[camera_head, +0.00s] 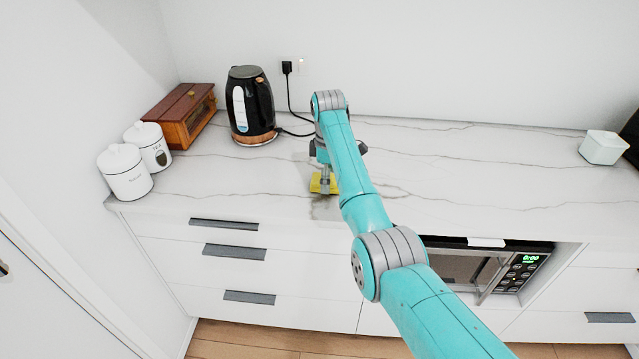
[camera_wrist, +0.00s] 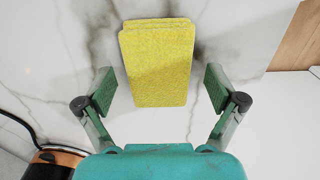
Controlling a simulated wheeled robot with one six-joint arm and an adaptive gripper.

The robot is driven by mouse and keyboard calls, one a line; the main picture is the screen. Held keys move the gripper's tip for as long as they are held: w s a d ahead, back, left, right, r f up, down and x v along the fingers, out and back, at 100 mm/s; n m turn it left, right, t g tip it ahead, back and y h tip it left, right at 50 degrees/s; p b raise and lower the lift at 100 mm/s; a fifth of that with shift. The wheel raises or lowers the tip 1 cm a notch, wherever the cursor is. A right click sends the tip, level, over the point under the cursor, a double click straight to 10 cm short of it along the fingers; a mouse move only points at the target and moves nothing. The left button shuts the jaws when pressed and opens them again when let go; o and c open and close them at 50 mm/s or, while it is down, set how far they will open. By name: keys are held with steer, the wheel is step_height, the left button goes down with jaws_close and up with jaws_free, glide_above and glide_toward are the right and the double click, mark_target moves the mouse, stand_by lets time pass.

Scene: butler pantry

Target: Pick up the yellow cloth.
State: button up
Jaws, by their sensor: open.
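The yellow cloth (camera_wrist: 158,75) looks like a folded, layered rectangle lying flat on the marble counter. In the head view the yellow cloth (camera_head: 316,184) shows near the counter's front edge, partly hidden by my gripper. My gripper (camera_wrist: 160,90) is open, with one finger on each side of the cloth's lower part in the wrist view. There is a gap between each finger and the cloth, and nothing is held. In the head view my gripper (camera_head: 325,178) points down over the cloth. I cannot tell how far the fingertips are above the counter.
A black kettle (camera_head: 250,108) stands left of my arm, its cord running to a wall socket. A wooden box (camera_head: 182,114) and two white canisters (camera_head: 126,174) stand farther left. A white container (camera_head: 603,148) is at the far right. The counter (camera_head: 470,170) right of my arm is clear.

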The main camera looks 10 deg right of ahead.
steer(key=shift+d+f, duration=0.1)
steer(key=shift+f, duration=0.25)
steer(key=c, duration=1.2)
steer(key=shift+r, duration=0.15)
steer(key=shift+c, duration=0.2)
